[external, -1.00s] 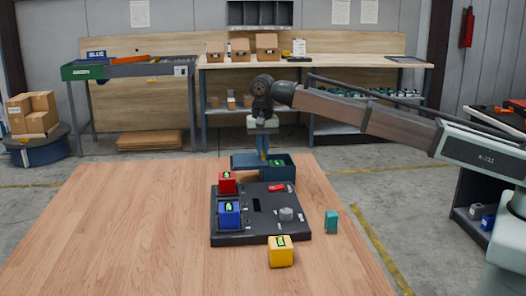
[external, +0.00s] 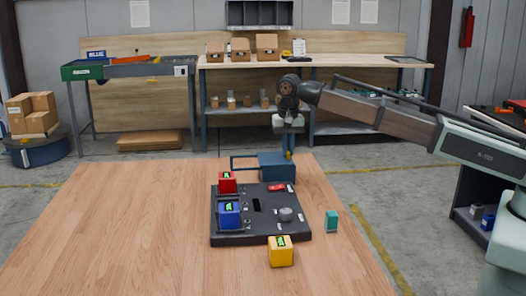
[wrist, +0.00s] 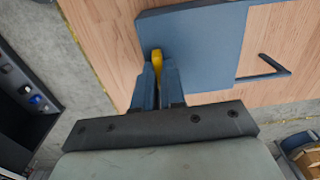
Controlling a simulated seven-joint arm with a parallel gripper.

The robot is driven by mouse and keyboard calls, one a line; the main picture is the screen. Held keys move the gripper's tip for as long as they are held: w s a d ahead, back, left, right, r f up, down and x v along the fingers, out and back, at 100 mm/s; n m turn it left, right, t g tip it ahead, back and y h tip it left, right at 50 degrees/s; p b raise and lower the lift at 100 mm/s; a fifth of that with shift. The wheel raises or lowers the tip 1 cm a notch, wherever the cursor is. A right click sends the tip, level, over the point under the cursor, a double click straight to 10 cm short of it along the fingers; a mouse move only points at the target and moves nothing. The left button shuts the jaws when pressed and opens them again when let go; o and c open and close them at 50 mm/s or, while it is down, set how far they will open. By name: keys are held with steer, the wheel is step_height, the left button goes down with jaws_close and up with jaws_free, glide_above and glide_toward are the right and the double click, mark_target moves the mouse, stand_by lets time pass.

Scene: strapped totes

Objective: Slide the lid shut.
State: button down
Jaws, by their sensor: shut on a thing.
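The blue-grey box (external: 277,174) stands at the far edge of the wooden table, behind the black board. Its flat sliding lid (wrist: 200,45) covers the box top, and the inside of the box is hidden. An empty rail frame (external: 243,163) sticks out to the left of the box; part of it also shows in the wrist view (wrist: 265,68). My gripper (external: 288,157) is at the right end of the lid. In the wrist view its fingers (wrist: 157,78) are shut on the lid's yellow handle (wrist: 157,57).
The black board (external: 262,232) in front of the box carries a red cube (external: 227,182), a blue cube (external: 229,215) and a grey knob (external: 286,214). A yellow cube (external: 281,251) and a teal block (external: 332,221) stand near it. The table's left side is clear.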

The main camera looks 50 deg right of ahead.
steer(key=shift+s+d, duration=0.4)
steer(key=shift+d, duration=0.05)
steer(key=c, duration=1.2)
jaws_free()
steer(key=shift+r, duration=0.1)
step_height(320, 180, up, 14)
